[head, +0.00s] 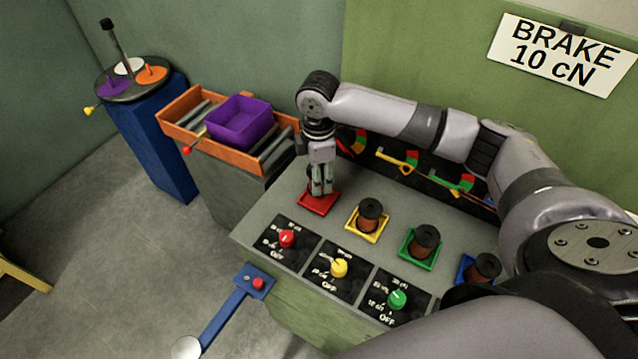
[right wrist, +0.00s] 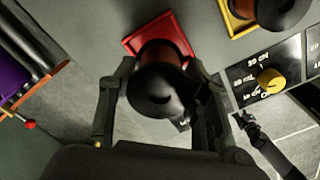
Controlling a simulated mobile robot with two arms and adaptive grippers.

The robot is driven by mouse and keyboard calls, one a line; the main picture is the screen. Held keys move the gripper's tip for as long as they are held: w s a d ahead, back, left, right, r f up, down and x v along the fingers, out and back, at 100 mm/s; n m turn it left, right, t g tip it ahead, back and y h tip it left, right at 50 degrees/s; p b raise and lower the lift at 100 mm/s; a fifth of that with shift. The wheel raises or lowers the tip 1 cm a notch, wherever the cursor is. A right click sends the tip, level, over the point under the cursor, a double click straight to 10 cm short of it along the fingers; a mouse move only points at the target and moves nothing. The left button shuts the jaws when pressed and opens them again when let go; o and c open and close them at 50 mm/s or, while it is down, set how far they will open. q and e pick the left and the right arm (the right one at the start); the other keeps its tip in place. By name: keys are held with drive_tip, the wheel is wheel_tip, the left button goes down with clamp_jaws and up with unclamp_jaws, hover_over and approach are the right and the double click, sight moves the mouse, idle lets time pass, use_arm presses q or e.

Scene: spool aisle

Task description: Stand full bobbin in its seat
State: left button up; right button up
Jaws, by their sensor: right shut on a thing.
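My right gripper (head: 321,193) points down over the red square seat (head: 314,205) at the left end of the row on the grey bench. It is shut on a bobbin with black flanges and copper-brown winding. The bobbin shows between the fingers in the right wrist view (right wrist: 160,88), its far end overlapping the red seat (right wrist: 183,35). In the head view the fingers hide most of it. I cannot tell whether it rests fully in the seat or sits just above it.
Similar bobbins stand in the yellow seat (head: 367,219), the green seat (head: 420,243) and the blue seat (head: 483,269). Red, yellow and green knobs line the front panel. An orange-edged roller rack with a purple bin (head: 238,122) stands left. Gauges line the bench's back.

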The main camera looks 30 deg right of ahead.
wheel_tip(320, 180, down, 4)
drive_tip(key=shift+f+p, duration=0.1)
drive_tip(key=shift+p, duration=0.2)
drive_tip(key=shift+f, duration=0.1)
drive_tip(key=shift+f, duration=0.15)
drive_tip(key=o, duration=1.4)
wheel_tip(320, 180, up, 12)
drive_tip(key=shift+r+b, duration=0.15)
drive_tip(key=shift+b, duration=1)
